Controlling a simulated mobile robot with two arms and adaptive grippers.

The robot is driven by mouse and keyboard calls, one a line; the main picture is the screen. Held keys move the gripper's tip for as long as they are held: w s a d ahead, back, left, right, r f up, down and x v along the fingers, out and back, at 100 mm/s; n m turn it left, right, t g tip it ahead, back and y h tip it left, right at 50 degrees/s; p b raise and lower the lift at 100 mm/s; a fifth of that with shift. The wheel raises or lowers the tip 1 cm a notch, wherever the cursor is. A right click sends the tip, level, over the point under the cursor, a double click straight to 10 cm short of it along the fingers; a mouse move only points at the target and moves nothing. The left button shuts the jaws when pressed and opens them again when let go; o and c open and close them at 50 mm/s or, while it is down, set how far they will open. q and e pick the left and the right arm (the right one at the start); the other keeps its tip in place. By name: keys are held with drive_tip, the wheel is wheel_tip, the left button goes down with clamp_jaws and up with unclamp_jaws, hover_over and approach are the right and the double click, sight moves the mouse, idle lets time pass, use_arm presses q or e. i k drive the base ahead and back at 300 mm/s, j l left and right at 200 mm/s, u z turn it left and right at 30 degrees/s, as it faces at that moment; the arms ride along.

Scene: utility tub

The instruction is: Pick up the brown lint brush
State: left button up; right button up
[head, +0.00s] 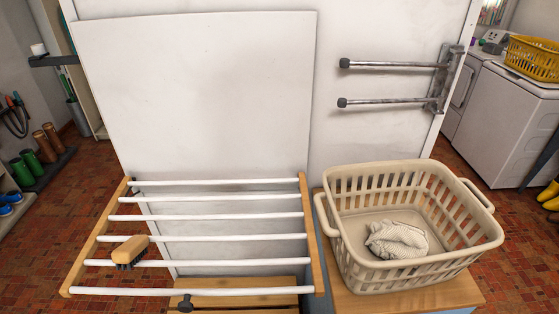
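The brown lint brush (131,249) has a light brown wooden back and dark bristles facing down. It lies near the left side of the drying rack (91,245), on the white bars, a little above the second-nearest bar. It is tilted slightly, with its right end higher. Nothing touches it apart from the rack. Neither of my grippers shows in the head view.
A cream laundry basket (340,243) holding a crumpled pale cloth (397,240) stands on a wooden surface (465,294) to the right of the rack. A white panel (200,95) rises behind the rack. Two metal rods (392,65) project from the wall at upper right.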

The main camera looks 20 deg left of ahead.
sight(127, 256)
drive_tip(key=k+u, duration=0.1)
drive_tip(key=u, duration=1.55)
